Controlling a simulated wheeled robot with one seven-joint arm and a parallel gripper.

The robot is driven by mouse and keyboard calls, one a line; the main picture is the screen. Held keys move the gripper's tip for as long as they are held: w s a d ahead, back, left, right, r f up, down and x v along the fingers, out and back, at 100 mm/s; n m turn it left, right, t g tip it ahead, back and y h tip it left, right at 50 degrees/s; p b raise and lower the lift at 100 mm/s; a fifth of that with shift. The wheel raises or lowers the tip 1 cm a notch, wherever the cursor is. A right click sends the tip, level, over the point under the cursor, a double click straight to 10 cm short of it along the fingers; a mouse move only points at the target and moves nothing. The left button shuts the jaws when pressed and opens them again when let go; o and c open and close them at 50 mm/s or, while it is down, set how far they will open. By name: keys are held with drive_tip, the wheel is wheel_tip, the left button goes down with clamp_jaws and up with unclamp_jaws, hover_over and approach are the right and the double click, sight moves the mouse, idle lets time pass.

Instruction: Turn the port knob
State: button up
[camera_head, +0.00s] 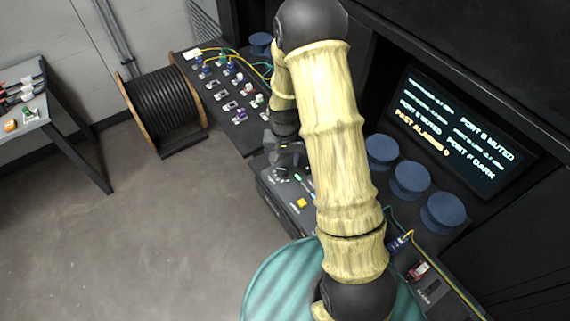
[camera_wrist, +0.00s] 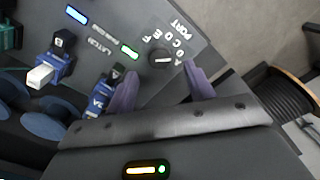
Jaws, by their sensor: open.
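The port knob (camera_wrist: 161,57) is a small dark round dial on the grey panel in the wrist view, with a light pointer mark and letters around it beside the word PORT. My gripper (camera_wrist: 159,72) is open, its two purple fingers on either side of the knob's near side. The fingertips look close to the panel, but I cannot tell whether they touch the knob. In the head view my gripper (camera_head: 288,149) is over the far end of the grey control box (camera_head: 300,200), partly hidden by my arm. The knob is too small to read there.
A lit green indicator (camera_wrist: 129,50) and a LATCH label sit beside the knob. Blue connectors (camera_wrist: 55,70) are plugged in nearby. In the head view, a screen (camera_head: 455,130) reads "PORT B MUTED" and "PORT F DARK". Blue round pads (camera_head: 410,180) lie before it. A cable spool (camera_head: 162,108) stands left.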

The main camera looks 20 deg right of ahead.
sight(284, 169)
drive_tip(key=shift+f+p, duration=0.45)
drive_tip(key=shift+f, duration=1.85)
drive_tip(key=c, duration=0.9)
drive_tip(key=shift+d, duration=0.15)
drive_tip(key=shift+c, duration=0.4)
